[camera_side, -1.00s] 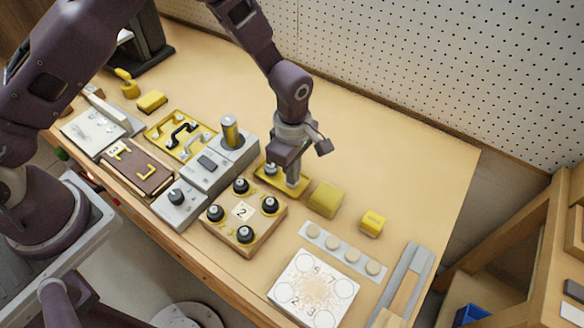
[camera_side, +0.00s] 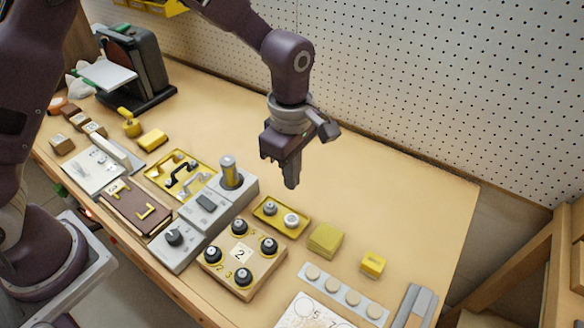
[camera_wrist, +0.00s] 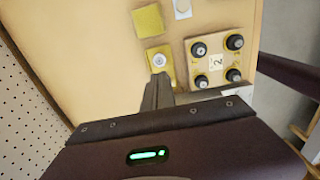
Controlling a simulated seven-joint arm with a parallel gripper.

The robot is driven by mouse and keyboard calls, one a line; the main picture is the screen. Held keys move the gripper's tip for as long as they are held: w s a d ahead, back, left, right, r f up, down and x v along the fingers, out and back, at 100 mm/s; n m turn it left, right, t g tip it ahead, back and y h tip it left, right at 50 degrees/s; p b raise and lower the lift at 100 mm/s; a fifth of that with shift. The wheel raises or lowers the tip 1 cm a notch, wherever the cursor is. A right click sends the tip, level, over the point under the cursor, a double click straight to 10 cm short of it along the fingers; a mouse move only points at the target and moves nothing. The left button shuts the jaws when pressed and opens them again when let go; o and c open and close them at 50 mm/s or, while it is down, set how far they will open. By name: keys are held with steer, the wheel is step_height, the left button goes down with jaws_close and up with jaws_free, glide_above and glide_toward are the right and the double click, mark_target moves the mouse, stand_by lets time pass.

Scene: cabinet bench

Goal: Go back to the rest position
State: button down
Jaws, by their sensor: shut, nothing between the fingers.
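My gripper (camera_side: 289,172) hangs above the bench behind the small yellow tray (camera_side: 296,233), shut and holding nothing. In the wrist view my gripper (camera_wrist: 158,84) shows its fingers together near the yellow tray (camera_wrist: 151,70). The tray holds two small knobs, a dark-topped one (camera_side: 270,208) and a pale one (camera_side: 291,220). In the wrist view my fingers hide part of the tray. The wooden block marked 2 (camera_side: 239,254), with several black knobs, stands in front of the tray.
A yellow block (camera_side: 325,240) and a smaller yellow block (camera_side: 373,264) stand right of the tray. A grey unit with an upright cylinder (camera_side: 231,172) stands to the left. The pegboard wall (camera_side: 420,80) rises behind. The back right bench top (camera_side: 400,200) is clear.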

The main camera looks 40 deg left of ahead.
steer(key=shift+r, duration=0.85)
steer(key=shift+r, duration=0.1)
steer(key=s+a+r+m+t+h, duration=0.1)
steer(key=s+a+r+m, duration=0.35)
steer(key=r, duration=0.25)
steer(key=s+a+r+m+t, duration=0.1)
steer(key=s+a+r+m, duration=0.35)
steer(key=r, duration=0.35)
steer(key=s+a+m+t, duration=0.1)
steer(key=s+a+m, duration=0.2)
steer(key=s, duration=0.4)
steer(key=s+a+r+m+t+y, duration=0.1)
steer(key=s+a+m+t, duration=0.1)
steer(key=s+m, duration=0.4)
steer(key=shift+s+a+r, duration=0.25)
steer(key=shift+s+a, duration=0.1)
steer(key=shift+a, duration=0.3)
